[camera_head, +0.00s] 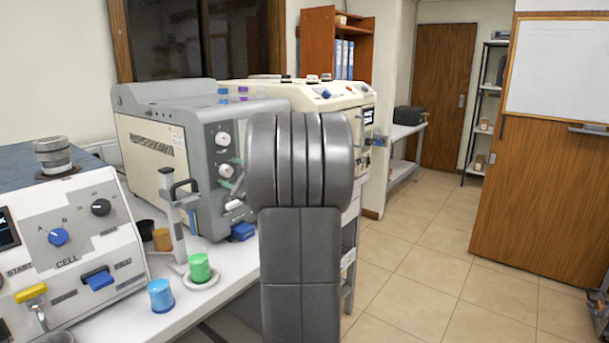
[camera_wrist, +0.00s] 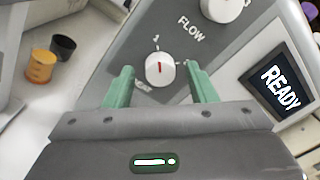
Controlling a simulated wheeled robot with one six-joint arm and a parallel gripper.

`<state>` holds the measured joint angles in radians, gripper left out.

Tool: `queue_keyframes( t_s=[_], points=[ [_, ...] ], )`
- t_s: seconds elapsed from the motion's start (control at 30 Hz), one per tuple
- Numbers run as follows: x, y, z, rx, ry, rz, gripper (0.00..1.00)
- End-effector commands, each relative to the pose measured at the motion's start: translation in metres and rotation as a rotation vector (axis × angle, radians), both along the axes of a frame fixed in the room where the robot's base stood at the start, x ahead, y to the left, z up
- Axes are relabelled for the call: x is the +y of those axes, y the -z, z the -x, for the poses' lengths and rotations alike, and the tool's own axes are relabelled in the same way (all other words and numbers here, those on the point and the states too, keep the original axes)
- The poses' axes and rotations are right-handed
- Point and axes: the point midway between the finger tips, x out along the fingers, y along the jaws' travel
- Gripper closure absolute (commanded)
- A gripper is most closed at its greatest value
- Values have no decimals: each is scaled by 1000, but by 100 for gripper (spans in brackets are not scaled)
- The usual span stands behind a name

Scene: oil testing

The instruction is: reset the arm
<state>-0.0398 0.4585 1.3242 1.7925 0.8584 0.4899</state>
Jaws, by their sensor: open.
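In the wrist view my gripper (camera_wrist: 160,75) is open, with its two green fingers apart. A white knob with a red mark (camera_wrist: 160,69) shows between the fingertips, below the word FLOW on a grey panel. In the head view my grey arm fills the middle and hides part of the grey-and-cream machine (camera_head: 160,145). Only small green bits of the gripper (camera_head: 230,185) show beside the arm, close to that machine's front.
A second knob (camera_wrist: 222,8) and a READY screen (camera_wrist: 281,86) are near the gripper. Blue (camera_head: 161,296) and green (camera_head: 199,268) cups stand on the white bench, with orange and black cups farther back.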

Motion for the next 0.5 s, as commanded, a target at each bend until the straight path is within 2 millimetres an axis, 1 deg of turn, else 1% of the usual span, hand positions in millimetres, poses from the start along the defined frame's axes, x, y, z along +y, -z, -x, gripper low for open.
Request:
queue_keyframes(
  t_s=[0.03,0.5],
  points=[
    [0,-5,0,22,1,-15,49],
    [0,-5,0,205,0,-158,49]
  ],
)
